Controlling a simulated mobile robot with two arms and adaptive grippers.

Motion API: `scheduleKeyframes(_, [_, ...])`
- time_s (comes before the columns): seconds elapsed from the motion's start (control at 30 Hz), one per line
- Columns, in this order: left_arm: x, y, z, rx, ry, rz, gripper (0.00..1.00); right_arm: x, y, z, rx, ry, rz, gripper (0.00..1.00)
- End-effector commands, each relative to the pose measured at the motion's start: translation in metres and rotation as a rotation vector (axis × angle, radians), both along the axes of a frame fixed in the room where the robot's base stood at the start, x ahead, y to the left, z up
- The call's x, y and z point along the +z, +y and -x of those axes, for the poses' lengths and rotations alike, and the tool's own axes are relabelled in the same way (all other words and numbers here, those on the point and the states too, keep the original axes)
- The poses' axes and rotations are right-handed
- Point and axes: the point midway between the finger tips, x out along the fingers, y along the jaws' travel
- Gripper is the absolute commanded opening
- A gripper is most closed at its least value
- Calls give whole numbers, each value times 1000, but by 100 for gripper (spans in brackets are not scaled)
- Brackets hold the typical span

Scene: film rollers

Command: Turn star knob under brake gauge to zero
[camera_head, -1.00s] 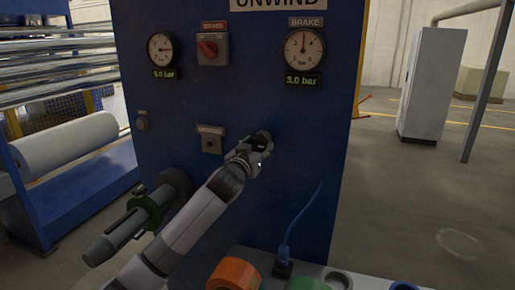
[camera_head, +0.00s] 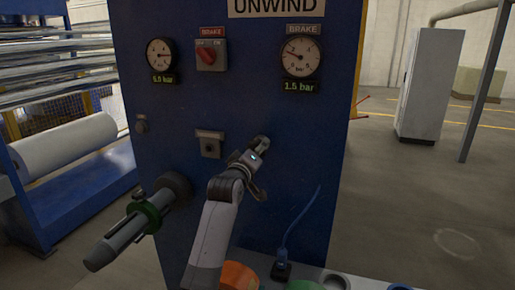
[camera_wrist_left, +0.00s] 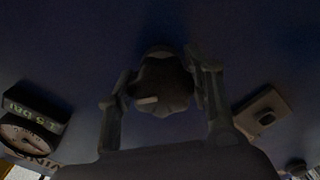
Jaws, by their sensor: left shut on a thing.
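The brake gauge (camera_head: 301,57) is on the blue panel at the upper right, and its green display (camera_head: 300,86) reads about 1.5 bar. The gauge also shows at the lower left of the left wrist view (camera_wrist_left: 30,132). My left gripper (camera_head: 261,142) is at the panel below the gauge. In the left wrist view its two fingers (camera_wrist_left: 165,88) are shut on the dark star knob (camera_wrist_left: 163,84), one on each side. The knob is mostly hidden by the gripper in the head view. My right gripper is not in view.
A red brake switch (camera_head: 210,54) and a second gauge (camera_head: 160,55) are on the panel's upper left. A grey shaft with a green ring (camera_head: 148,216) juts out at lower left. A blue cable (camera_head: 298,222) rises below the gripper.

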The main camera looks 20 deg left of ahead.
Motion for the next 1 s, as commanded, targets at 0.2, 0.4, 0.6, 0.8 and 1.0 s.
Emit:
scheduleKeyframes(0.2, [5,-1,0,0,7,212,19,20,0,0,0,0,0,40])
scheduleKeyframes(0.4, [7,-1,0,1,13,386,19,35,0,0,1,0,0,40])
scheduleKeyframes(0.6, [7,-1,0,1,17,527,19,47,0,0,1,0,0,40])
scheduleKeyframes(0.8, [6,-1,0,0,20,621,19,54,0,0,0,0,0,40])
scheduleKeyframes(1.0, [5,-1,0,1,21,666,19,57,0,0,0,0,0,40])
